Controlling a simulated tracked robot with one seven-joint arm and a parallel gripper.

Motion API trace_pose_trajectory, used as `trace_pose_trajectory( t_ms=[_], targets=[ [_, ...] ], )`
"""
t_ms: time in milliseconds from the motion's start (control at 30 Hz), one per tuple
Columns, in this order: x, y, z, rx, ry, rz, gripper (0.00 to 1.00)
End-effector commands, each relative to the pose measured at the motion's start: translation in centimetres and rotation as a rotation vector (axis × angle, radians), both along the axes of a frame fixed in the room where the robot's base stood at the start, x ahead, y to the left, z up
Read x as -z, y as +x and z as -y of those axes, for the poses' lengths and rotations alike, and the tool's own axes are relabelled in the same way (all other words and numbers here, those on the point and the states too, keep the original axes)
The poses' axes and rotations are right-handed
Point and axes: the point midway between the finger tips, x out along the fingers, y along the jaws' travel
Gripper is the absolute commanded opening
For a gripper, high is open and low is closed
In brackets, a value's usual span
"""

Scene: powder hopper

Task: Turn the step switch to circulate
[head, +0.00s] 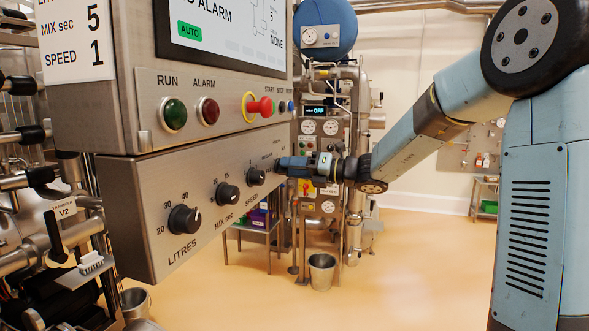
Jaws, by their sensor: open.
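A steel control box (150,215) holds a row of black knobs. The LITRES knob (184,219) is nearest, then the MIX sec knob (228,193), then the SPEED knob (256,176). I cannot read a step label; the far right end of the row is small and partly covered by my gripper, so any step switch there is hidden. My gripper (282,163) is open at that far end, pointing left towards the panel face. I cannot tell whether it touches anything.
Above are the green RUN lamp (174,114), red ALARM lamp (208,111), a red push button (260,107) with yellow ring, and a screen (225,30) showing AUTO. A metal bucket (321,271) stands on the floor behind. Pipes and a V2 valve (62,211) crowd the left. Open floor lies right of the panel.

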Motion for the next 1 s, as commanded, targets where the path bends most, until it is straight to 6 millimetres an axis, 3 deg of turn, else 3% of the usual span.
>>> trace_pose_trajectory(
  t_ms=[300,733,867,900,1000],
  targets=[
    [-0.01,0.05,-0.20,-0.001,0.001,0.000,0.42],
    [0.00,0.06,-0.16,0.000,0.000,0.000,0.00],
    [0.01,0.06,-0.15,0.000,0.000,0.000,0.00],
    [0.00,0.12,0.63,0.004,-0.001,0.000,0.00],
    [0.03,0.07,0.05,0.001,-0.002,0.003,0.00]
  ],
)
